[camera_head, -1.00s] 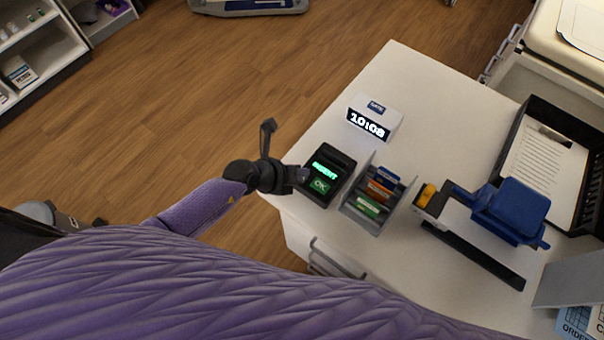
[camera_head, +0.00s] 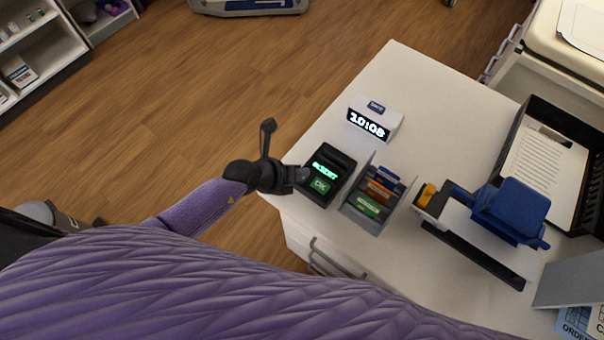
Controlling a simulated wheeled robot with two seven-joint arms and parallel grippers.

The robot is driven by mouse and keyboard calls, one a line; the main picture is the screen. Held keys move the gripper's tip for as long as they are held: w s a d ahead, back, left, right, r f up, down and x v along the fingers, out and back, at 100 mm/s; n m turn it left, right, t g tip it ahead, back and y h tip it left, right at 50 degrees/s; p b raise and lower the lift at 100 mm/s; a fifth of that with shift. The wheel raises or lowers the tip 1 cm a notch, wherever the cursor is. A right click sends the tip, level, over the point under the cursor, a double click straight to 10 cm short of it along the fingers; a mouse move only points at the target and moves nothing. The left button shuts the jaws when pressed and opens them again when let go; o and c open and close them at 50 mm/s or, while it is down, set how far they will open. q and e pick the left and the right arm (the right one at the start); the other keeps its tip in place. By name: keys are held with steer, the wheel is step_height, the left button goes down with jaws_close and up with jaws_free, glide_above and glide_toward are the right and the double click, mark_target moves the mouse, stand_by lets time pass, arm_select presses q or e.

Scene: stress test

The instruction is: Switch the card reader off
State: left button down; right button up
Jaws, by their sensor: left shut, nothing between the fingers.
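The black card reader (camera_head: 341,162) stands near the left edge of the white desk. Its screen glows with green text, and a green OK key shows below it. My left gripper (camera_head: 303,175) is shut and empty, its tip at the reader's left side. Whether the tip touches the reader I cannot tell. The side of the reader behind the gripper is hidden. My right gripper is not in view.
A white clock (camera_head: 376,117) stands beyond the reader. A grey holder with coloured cards (camera_head: 378,195) stands close to its right. A blue-handled stamp or punch (camera_head: 510,210) and a black paper tray (camera_head: 560,150) are further right. The desk's far part is clear.

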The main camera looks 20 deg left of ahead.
arm_select(q)
steer(key=shift+f, duration=0.4)
steer(key=shift+f+b, duration=0.15)
steer(key=shift+b, duration=0.15)
steer(key=shift+r+p, duration=0.6)
steer(key=shift+p, duration=0.1)
step_height(320, 180, up, 6)
steer(key=p, duration=0.6)
steer(key=shift+r+p, duration=0.2)
steer(key=shift+p, duration=0.2)
steer(key=shift+f, duration=0.2)
